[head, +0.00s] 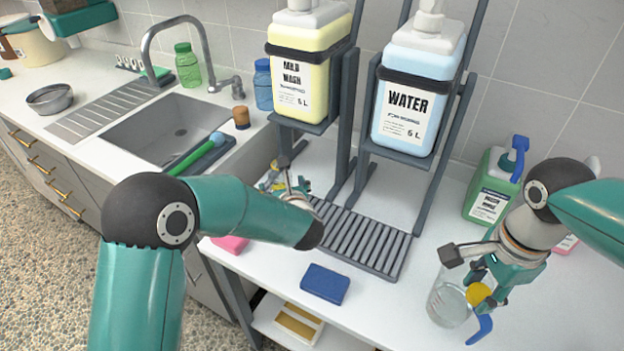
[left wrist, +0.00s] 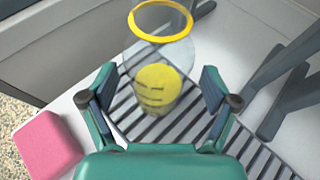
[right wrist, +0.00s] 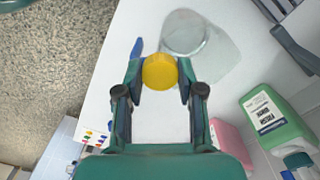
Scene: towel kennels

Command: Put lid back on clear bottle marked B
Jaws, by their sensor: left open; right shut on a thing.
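A clear bottle with a yellow ring (left wrist: 162,22) at its open top and yellow liquid in its bottom stands on the slatted rack in the left wrist view. No letter B is readable on it. My left gripper (left wrist: 158,88) is open, its fingers apart on either side of the bottle's lower part in that view; contact cannot be told. In the head view this gripper (head: 286,184) is partly hidden behind my left arm. My right gripper (right wrist: 158,78) is shut on a round yellow lid (right wrist: 160,71). The lid also shows in the head view (head: 479,293), above the counter's right side.
A clear vessel (head: 445,306) stands beside and below the held lid, near a blue handle-like piece (head: 481,329). A blue sponge (head: 325,284) lies before the slatted rack (head: 385,250). Soap and water dispensers (head: 405,105) stand behind; a green jug (head: 492,187) is at right.

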